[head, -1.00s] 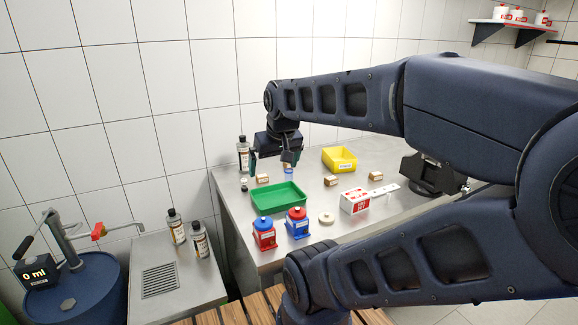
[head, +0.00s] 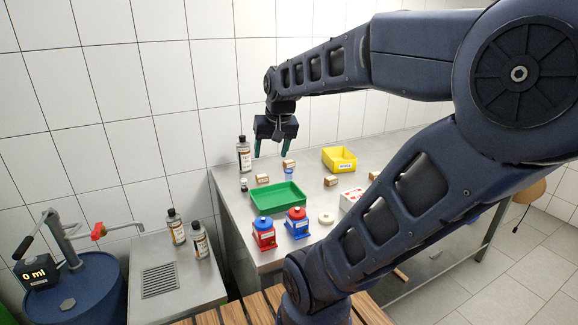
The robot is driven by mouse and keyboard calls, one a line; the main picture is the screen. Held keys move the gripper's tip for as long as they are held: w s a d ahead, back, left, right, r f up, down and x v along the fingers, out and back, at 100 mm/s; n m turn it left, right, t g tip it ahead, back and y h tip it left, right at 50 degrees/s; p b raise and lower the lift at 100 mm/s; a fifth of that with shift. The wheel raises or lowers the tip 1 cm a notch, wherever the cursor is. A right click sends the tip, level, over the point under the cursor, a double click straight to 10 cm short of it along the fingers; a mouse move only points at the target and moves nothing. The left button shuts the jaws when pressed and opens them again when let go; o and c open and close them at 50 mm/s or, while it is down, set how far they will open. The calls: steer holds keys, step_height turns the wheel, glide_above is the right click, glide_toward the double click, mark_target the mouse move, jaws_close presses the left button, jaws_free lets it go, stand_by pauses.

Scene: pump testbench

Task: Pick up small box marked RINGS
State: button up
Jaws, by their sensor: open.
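Several small brown boxes with white labels lie on the steel table. One (head: 262,178) is behind the green tray, one (head: 289,164) is farther back, one (head: 331,181) is in front of the yellow bin and one (head: 374,175) is at the right, partly close to my arm's edge. The labels are too small to read, so I cannot tell which is marked RINGS. My gripper (head: 271,154) points down with its fingers spread and nothing between them. It hangs above the back left of the table, near the two left boxes and apparently apart from them.
A green tray (head: 251,201), a yellow bin (head: 340,167), a blue-topped red pump (head: 264,237), a red-topped blue pump (head: 297,224) and a pale disc (head: 326,218) stand around. A dark bottle (head: 244,155) is left of my gripper. My arm hides the table's right part.

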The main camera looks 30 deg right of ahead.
steer(key=w+d+m+g, duration=0.1)
steer(key=w+d+m, duration=0.3)
steer(key=w, duration=0.8)
steer(key=m+g+h, duration=0.3)
steer(key=m+h, duration=0.2)
steer(key=m, duration=0.6)
glide_toward(288, 161)
steer(key=f, duration=0.2)
steer(key=s+d+f, duration=0.1)
steer(key=f, duration=0.1)
steer(key=shift+d+f, duration=0.1)
steer(key=shift+w+x, duration=0.15)
steer(key=shift+x, duration=1.2)
steer(key=shift+w+x, duration=0.2)
steer(key=shift+x, duration=1.2)
steer(key=shift+d, duration=0.15)
steer(key=c, duration=1.1)
steer(key=shift+r, duration=0.2)
